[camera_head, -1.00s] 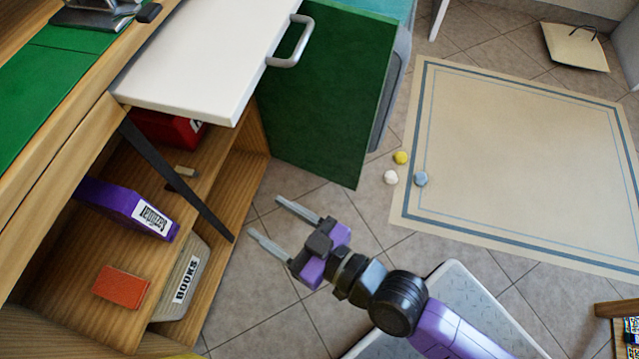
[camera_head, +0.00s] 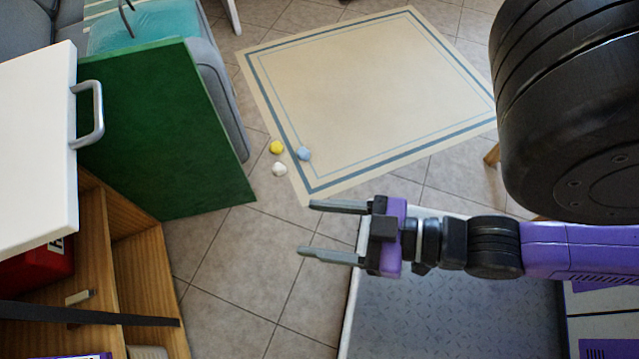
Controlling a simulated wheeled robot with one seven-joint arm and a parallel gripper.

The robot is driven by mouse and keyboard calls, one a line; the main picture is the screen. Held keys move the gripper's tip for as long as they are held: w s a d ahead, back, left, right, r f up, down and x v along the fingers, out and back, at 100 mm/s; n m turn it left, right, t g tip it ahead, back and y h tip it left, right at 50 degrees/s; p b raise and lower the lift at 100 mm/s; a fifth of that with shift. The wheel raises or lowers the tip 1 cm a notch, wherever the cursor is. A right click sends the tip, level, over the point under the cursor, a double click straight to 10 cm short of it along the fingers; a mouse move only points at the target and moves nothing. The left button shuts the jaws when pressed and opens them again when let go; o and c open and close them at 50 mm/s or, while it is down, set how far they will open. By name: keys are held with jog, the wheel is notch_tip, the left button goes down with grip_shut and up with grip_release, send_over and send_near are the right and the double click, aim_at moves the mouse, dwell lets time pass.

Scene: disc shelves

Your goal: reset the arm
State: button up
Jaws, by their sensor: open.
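My gripper (camera_head: 322,229) is open and empty, with its two grey fingers apart and pointing left. Nothing touches the fingers in this view.
An open green door (camera_head: 165,130) and a white drawer front with a grey handle (camera_head: 92,115) stand at left, by a wooden shelf unit (camera_head: 145,290). A beige rug (camera_head: 370,95) lies beyond. Yellow (camera_head: 276,147), blue (camera_head: 304,154) and white (camera_head: 280,169) pieces lie near its corner.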

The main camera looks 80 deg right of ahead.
jog(key=shift+r, duration=0.1)
notch_tip(320, 180, up, 32)
jog(key=p, duration=3.2)
